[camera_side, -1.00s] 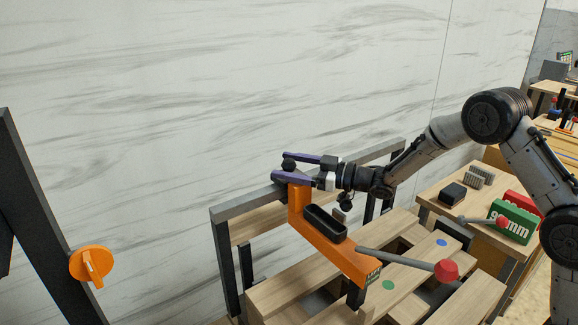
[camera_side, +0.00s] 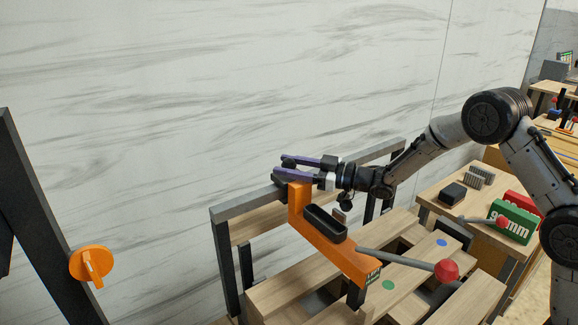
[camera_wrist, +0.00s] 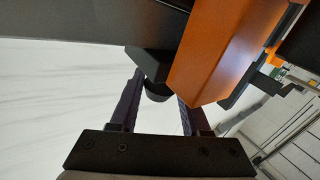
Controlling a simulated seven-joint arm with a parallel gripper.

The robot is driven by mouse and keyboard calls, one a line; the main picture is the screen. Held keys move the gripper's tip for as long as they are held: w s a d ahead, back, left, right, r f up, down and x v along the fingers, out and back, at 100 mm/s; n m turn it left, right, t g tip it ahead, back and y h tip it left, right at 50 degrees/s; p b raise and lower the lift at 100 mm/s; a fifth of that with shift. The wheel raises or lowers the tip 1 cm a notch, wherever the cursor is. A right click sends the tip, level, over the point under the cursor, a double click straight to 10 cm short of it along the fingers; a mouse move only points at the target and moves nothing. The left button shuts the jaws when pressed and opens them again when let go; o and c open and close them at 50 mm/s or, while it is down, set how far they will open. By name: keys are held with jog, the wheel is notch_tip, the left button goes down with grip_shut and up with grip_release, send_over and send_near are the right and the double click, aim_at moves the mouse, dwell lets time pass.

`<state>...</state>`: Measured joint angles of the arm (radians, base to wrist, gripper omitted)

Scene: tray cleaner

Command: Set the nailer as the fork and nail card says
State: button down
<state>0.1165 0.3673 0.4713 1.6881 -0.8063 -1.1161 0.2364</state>
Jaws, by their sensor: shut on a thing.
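The orange nailer (camera_side: 338,243) sits over the wooden pallet frame, with a black open magazine (camera_side: 325,222) on its body. It also shows in the wrist view (camera_wrist: 213,50). My gripper (camera_side: 281,165), with purple fingers, is at the nailer's upper back end. It is shut on a dark round knob (camera_wrist: 157,91), which lies between the fingers in the wrist view and is mostly hidden in the side view. I see no card clearly.
A side table holds a green box (camera_side: 513,221) marked with mm, a red box (camera_side: 522,202), grey nail strips (camera_side: 480,177) and a black block (camera_side: 452,193). An orange dial (camera_side: 91,262) is on a black post at left. Blue and green dots mark the planks.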

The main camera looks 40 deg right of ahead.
dwell(0.8)
jog(key=a, duration=1.3)
jog(key=shift+a, duration=0.1)
jog(key=shift+c, duration=2.4)
grip_release()
jog(key=shift+o, duration=0.5)
jog(key=shift+s+d, duration=0.2)
jog(key=shift+d, duration=0.05)
jog(key=v, duration=1.3)
jog(key=shift+s, duration=0.2)
